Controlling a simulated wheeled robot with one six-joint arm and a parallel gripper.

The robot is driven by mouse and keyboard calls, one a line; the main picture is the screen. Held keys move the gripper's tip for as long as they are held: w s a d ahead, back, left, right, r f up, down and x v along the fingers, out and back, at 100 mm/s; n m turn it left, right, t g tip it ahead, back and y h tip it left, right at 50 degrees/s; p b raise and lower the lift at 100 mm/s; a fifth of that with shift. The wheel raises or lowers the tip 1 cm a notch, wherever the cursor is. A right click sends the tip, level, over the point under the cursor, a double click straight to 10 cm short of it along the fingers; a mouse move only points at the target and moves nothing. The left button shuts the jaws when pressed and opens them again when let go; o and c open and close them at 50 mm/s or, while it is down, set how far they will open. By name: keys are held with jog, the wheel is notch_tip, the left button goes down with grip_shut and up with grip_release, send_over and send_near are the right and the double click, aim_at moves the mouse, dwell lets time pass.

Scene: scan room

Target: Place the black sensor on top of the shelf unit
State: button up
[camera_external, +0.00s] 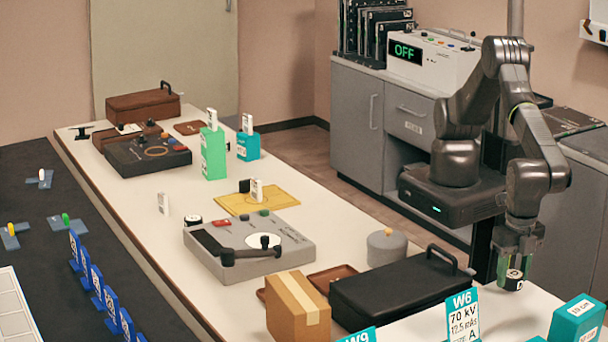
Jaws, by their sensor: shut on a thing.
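My gripper (517,247) hangs over the right end of the white table, pointing down. Its jaws are shut on a small black piece with a white label (514,281), which I take to be the black sensor. The jaws cover its upper part, and I cannot tell whether its underside touches the table. No separate shelf unit stands out clearly. The closest match is the grey cabinet (357,107) at the back, with an open niche beside its doors; a rack of dark panels (372,28) and a control box reading OFF (434,58) stand on it.
A black case (395,290), a W6 sign (461,315) and a teal box (577,318) stand near the gripper. A cardboard box (298,308), a grey device (249,246) and a yellow mat (278,200) lie further left.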

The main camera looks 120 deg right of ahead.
aim_at(513, 273)
jog(key=shift+f, duration=1.2)
jog(key=shift+f, duration=0.2)
jog(key=o, duration=1)
jog(key=shift+o, duration=0.2)
jog(key=shift+r, duration=0.1)
notch_tip(513, 273, up, 12)
jog(key=b, duration=0.2)
jog(key=shift+r, duration=0.15)
